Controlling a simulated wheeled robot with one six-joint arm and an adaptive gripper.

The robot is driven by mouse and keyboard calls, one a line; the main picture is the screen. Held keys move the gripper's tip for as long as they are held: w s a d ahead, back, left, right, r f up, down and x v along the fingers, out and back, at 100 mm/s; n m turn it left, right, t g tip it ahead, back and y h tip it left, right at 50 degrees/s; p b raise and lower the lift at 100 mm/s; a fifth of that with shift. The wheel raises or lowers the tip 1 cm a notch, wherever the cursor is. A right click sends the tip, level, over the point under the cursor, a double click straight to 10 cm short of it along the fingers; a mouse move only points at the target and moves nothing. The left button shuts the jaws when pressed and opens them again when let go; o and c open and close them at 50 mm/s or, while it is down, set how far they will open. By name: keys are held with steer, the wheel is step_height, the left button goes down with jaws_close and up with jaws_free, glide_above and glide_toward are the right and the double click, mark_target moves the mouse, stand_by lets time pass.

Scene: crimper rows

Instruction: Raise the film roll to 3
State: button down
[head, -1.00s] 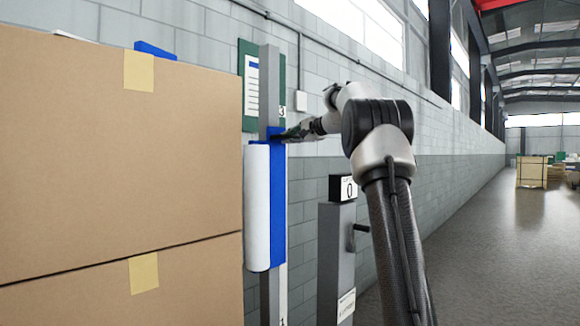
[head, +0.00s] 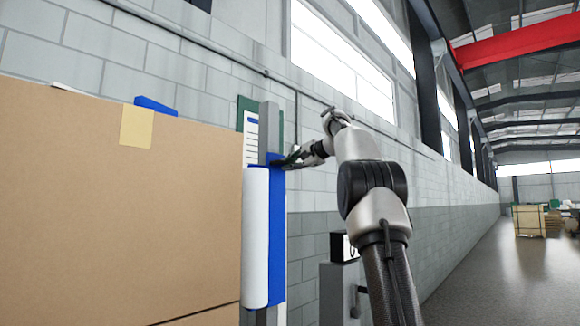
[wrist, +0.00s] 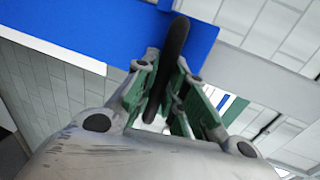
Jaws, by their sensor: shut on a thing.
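The white film roll (head: 255,238) stands upright on a blue carriage (head: 278,235) on a grey post (head: 269,118). The carriage's top edge is near the post's upper end, over the lower part of a green-framed sheet. My gripper (head: 278,163) is shut on a black handle at the carriage's upper part. In the wrist view the black handle (wrist: 174,60) lies between my green-padded fingers, against the blue carriage (wrist: 80,30). No number on the post is readable now.
Large cardboard boxes (head: 80,200) fill the left, hiding part of the post's surroundings. A grey pedestal (head: 338,290) with a black display (head: 343,247) stands right of the post, beneath my arm. The floor to the far right is open.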

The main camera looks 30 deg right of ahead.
steer(key=c, duration=1.5)
jaws_free()
steer(key=shift+r, duration=0.35)
steer(key=shift+o, duration=0.2)
steer(key=shift+f, duration=0.1)
steer(key=v, duration=1.2)
